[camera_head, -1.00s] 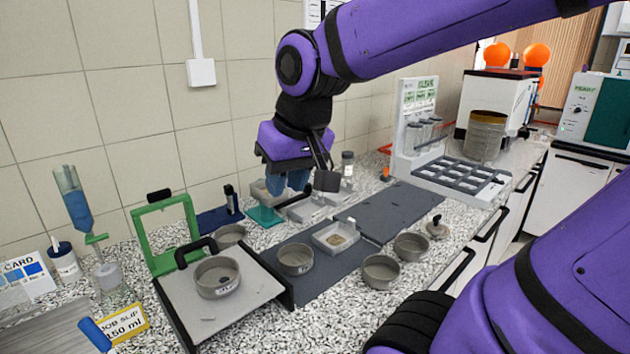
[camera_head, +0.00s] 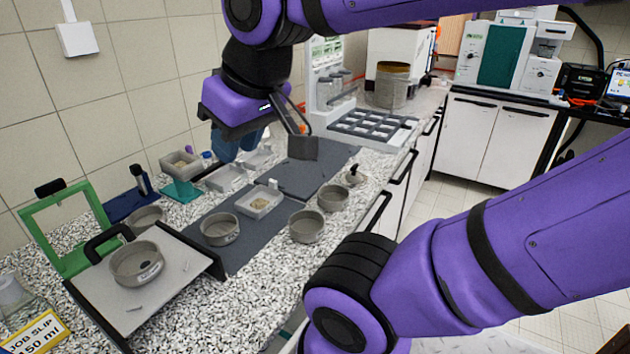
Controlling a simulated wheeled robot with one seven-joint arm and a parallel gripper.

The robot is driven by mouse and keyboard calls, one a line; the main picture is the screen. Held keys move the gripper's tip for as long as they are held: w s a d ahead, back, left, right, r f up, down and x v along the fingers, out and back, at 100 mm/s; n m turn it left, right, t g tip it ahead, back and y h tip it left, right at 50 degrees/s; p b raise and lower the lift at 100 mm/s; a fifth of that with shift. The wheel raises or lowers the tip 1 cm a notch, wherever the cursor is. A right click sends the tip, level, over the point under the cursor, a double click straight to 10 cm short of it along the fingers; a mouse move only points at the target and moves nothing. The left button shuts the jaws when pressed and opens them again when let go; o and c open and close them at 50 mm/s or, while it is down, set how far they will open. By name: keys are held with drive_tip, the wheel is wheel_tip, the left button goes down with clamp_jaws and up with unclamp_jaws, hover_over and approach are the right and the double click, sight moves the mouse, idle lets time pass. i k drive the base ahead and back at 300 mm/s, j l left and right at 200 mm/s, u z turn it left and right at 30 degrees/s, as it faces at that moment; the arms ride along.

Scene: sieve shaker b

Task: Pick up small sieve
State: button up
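Several round grey sieves of similar size stand on the counter, and I cannot tell which is the small one. One sieve (camera_head: 137,268) sits on the grey board at left, with another sieve (camera_head: 146,216) behind it. A third sieve (camera_head: 220,233) stands on the dark mat. Two more, a front sieve (camera_head: 307,229) and a rear sieve (camera_head: 333,201), stand on the speckled counter to the right. My gripper (camera_head: 238,150) hangs above the back of the counter, pointing down, apart from all the sieves. Its blue fingers are partly hidden and their opening is unclear.
A white tray (camera_head: 259,203) with brownish contents lies on the mat. A green frame (camera_head: 57,232) and a grey board with a black handle (camera_head: 105,243) stand at left. A dark rack (camera_head: 374,127) and a lidded knob piece (camera_head: 353,175) are at right. Tiled wall behind.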

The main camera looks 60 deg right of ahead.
sight(331, 198)
drive_tip(key=k+z, duration=0.1)
drive_tip(key=z, duration=0.35)
drive_tip(key=k+j+z, duration=0.1)
drive_tip(key=z, duration=0.85)
drive_tip(key=k+l, duration=0.05)
